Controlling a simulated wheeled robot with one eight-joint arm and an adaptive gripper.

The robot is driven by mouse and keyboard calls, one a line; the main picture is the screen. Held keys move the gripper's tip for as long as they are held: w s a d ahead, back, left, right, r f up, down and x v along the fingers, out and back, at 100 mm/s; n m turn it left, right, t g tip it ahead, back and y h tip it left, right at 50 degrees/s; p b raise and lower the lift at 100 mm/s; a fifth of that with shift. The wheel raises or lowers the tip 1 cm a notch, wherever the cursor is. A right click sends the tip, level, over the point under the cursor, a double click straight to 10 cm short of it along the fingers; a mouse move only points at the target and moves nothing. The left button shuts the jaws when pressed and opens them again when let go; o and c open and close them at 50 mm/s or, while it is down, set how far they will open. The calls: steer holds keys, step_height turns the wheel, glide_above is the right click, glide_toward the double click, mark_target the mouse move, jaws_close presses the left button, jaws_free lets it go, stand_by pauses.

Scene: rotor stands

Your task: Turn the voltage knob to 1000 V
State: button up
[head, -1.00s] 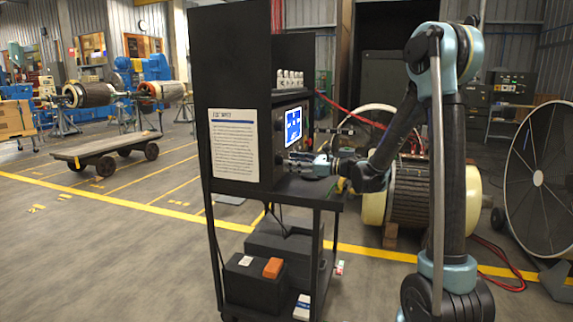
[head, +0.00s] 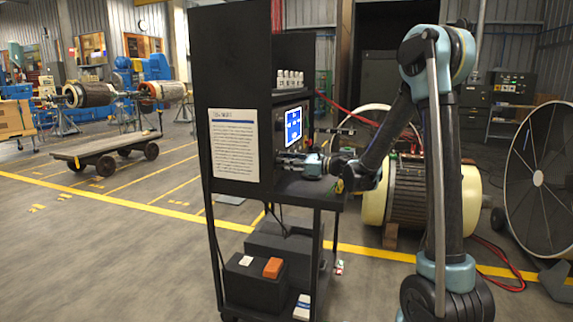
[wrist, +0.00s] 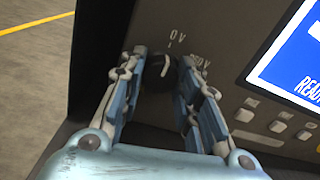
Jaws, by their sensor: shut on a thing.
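The voltage knob (wrist: 155,78) is a dark round knob on the tester's front panel, with a pale mark on its face. The panel shows "0 V" (wrist: 178,34) above it and a partly hidden label ending in "50 V" (wrist: 200,62) to its right. The pale mark lies on the upper part of the knob; its exact setting is hard to read. My gripper (wrist: 165,68) has one finger on each side of the knob and is shut on it. In the head view my gripper (head: 297,162) reaches the panel below the screen and hides the knob.
The tester's blue screen (wrist: 301,58), with "READ" partly visible, is right of the knob. Push buttons (wrist: 278,126) sit below the screen. The tester stands on a black cart (head: 318,203). A red cable (head: 350,114) and a rotor (head: 408,200) are behind my arm.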

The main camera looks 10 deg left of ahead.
steer(key=shift+m, duration=0.3)
steer(key=shift+w+m, duration=0.1)
steer(key=shift+m, duration=1.1)
steer(key=m, duration=1.7)
steer(key=shift+w+m, duration=0.25)
steer(key=shift+m, duration=0.15)
steer(key=m, duration=0.5)
steer(key=shift+m+g, duration=0.3)
